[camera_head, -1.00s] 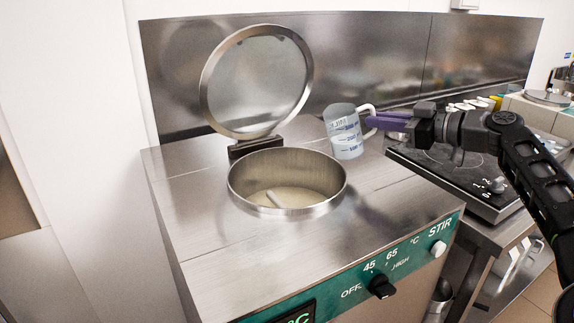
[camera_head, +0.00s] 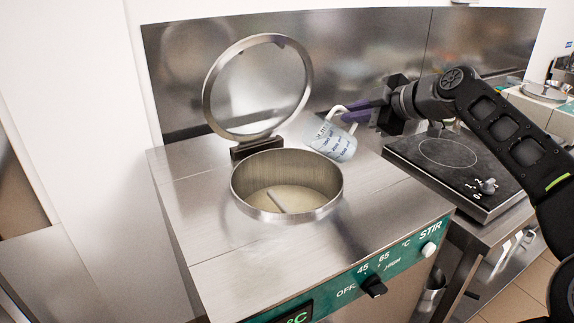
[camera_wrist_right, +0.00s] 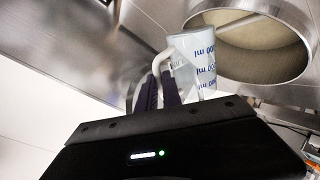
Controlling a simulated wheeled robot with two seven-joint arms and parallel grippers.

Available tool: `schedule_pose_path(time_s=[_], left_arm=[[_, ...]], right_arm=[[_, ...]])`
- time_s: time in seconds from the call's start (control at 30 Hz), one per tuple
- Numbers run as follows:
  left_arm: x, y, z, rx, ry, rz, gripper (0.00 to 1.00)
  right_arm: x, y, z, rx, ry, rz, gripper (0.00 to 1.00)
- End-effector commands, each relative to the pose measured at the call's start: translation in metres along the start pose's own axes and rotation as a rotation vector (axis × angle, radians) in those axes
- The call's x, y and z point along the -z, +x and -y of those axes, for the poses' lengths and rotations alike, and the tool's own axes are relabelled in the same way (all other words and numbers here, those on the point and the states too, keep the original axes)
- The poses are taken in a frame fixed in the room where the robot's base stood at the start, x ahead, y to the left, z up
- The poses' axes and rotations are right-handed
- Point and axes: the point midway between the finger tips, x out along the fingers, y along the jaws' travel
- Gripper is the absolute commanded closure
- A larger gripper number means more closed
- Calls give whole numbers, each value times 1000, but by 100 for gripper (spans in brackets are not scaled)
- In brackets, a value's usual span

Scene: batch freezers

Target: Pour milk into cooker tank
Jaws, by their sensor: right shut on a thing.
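The milk is in a clear measuring jug (camera_head: 334,143) with blue markings and a white handle. My right gripper (camera_head: 350,112) is shut on the jug's handle. The jug is tilted, its mouth toward the left, beside the back right rim of the cooker tank (camera_head: 318,207). The tank is open, with pale liquid (camera_head: 297,198) and a stirrer bar inside. Its round lid (camera_head: 210,108) stands raised behind it. In the right wrist view the jug (camera_wrist_right: 193,58) is next to the tank rim (camera_wrist_right: 228,73). No stream of milk is visible. My left gripper is not in view.
A black hotplate (camera_head: 432,180) stands to the right of the cooker, under my right arm. The green control panel with knobs (camera_head: 374,287) runs along the cooker's front. The steel top (camera_head: 200,232) around the tank is clear.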

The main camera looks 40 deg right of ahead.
Motion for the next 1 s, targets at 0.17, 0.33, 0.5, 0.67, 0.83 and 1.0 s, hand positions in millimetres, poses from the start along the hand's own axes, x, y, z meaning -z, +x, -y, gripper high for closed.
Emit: schedule_pose_path(time_s=[0.17,0.33,0.5,0.67,0.83,1.0], left_arm=[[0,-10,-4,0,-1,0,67],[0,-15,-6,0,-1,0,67],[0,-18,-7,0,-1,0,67],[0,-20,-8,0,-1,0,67],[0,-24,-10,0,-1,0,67],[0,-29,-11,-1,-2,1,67]], right_arm=[[6,1,1,-1,-59,44,100],[9,2,3,-1,-98,71,100],[11,3,4,-2,-124,89,100],[13,4,6,0,-143,101,100],[16,5,6,-2,-167,119,100],[19,6,9,0,-197,139,100]])
